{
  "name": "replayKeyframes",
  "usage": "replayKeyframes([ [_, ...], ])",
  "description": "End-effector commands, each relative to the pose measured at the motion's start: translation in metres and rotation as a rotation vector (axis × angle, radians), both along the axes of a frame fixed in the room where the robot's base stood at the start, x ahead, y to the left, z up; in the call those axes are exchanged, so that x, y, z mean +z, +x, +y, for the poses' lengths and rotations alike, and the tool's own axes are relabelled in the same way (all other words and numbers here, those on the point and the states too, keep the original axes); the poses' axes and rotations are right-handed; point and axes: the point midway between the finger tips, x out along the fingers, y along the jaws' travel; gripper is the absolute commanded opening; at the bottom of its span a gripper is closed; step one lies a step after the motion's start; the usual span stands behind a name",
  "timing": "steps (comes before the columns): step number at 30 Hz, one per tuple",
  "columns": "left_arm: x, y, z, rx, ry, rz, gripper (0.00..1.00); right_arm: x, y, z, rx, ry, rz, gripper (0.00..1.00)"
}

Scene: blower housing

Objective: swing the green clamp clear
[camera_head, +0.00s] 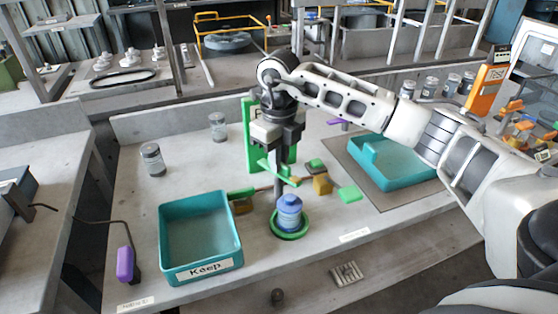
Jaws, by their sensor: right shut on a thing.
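The green clamp (284,176) is a slanted green bar at mid-table, in front of a tall green upright (249,115). My right gripper (278,158) reaches down over it from the right and is shut on it; the fingertips partly hide the contact. A blue cylindrical part (289,210) stands upright just in front of and below the clamp. It sits in a round green holder (290,233). My left gripper is not in view.
A teal tray (228,254) labelled "Keep" stands at the left front. Another teal tray (412,183) lies on a mat at the right. Small green and orange blocks (320,184) lie beside the clamp. Jars (152,159) stand at the left; the table around them is clear.

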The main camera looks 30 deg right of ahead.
Motion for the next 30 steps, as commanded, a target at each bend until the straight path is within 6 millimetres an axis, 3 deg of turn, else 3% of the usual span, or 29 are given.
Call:
replayKeyframes([
  [30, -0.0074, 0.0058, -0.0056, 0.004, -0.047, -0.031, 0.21, 0.0009, 0.0009, -0.0004, 0.913, -0.001, -0.005, 0.00],
])
